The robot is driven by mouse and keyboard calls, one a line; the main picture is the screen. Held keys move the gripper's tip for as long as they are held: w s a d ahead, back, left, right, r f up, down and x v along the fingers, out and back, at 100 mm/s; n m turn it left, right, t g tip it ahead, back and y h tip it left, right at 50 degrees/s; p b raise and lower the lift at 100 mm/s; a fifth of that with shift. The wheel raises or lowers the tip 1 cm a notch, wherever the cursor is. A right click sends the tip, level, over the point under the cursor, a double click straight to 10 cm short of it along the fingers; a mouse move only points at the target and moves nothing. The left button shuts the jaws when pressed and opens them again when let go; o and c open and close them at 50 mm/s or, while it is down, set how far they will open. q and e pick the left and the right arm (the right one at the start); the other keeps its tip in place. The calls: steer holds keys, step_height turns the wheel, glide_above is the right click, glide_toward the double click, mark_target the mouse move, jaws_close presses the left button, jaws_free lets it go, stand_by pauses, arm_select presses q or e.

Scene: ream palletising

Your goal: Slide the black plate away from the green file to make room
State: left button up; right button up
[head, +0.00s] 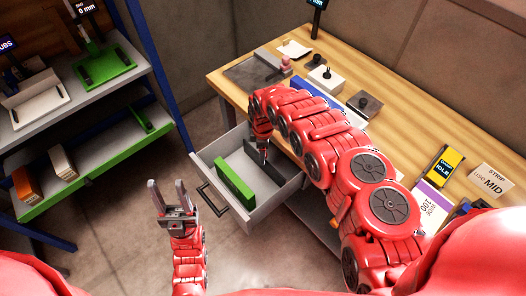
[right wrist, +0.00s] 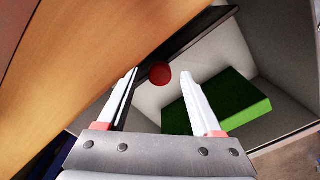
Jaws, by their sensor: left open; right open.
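The green file (head: 235,186) stands in the open drawer (head: 205,160), towards its front left. The black plate (head: 266,166) stands upright beside it, to the right, with a gap between them. In the right wrist view the black plate (right wrist: 190,37) crosses the top as a dark bar and the green file (right wrist: 228,108) lies lower right. My right gripper (head: 263,152) is over the drawer at the plate; its open fingers (right wrist: 160,74) point towards it, with a red round thing between the tips. I cannot tell whether they touch the plate. My left gripper (head: 171,190) is open and empty, left of the drawer.
The wooden bench (head: 235,82) stands over the drawer and holds a blue item, grey blocks and a yellow device (head: 443,167). Bare floor lies between shelf and drawer.

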steer(key=shift+r, duration=0.55)
step_height(320, 180, up, 16)
steer(key=p, duration=0.4)
steer(key=shift+r, duration=0.15)
